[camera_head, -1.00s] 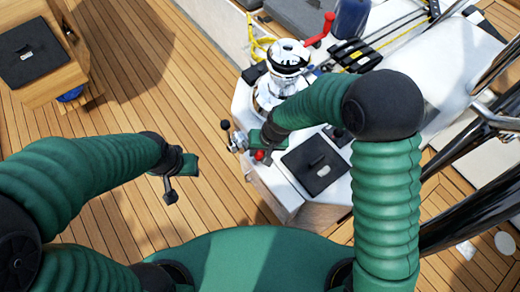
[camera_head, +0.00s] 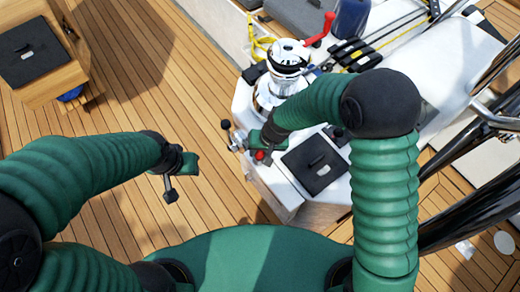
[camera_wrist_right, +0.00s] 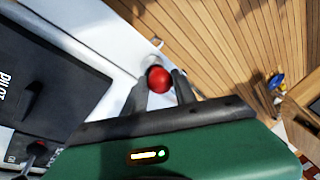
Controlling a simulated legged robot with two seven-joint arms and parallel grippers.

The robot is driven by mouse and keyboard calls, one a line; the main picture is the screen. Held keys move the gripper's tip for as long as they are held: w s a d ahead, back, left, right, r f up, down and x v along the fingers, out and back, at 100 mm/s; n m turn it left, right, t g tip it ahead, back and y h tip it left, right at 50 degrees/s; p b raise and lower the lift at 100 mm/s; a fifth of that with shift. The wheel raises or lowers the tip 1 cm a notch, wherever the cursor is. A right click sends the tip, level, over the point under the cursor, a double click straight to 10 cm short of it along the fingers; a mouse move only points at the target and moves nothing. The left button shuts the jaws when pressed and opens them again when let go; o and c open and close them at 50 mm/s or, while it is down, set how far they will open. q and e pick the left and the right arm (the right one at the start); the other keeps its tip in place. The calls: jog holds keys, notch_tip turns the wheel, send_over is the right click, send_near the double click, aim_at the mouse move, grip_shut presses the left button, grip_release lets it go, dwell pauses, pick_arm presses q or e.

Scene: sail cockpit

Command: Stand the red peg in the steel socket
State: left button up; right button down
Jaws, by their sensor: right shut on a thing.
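The red peg shows as a round red end (camera_wrist_right: 159,79) between the two dark fingers of my right gripper (camera_wrist_right: 160,92) in the right wrist view. The fingers are shut on it. In the head view the red end (camera_head: 261,156) shows just below my right gripper (camera_head: 250,146), at the left edge of the white console. A small shiny metal fitting, perhaps the steel socket (camera_head: 238,140), is close beside that gripper. I cannot tell whether the peg is in it. My left gripper (camera_head: 170,188) hangs over bare deck, apart from everything; its finger gap is unclear.
The white console (camera_head: 285,205) carries a chrome winch (camera_head: 284,75) behind my right gripper and a black hatch plate (camera_head: 315,164) to its right. A red handle (camera_head: 322,30) stands beyond the winch. A wooden box (camera_head: 45,60) is at upper left. The planked deck between is clear.

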jog(key=shift+c, duration=2.2)
grip_release()
notch_tip(320, 180, up, 7)
jog(key=p, duration=0.6)
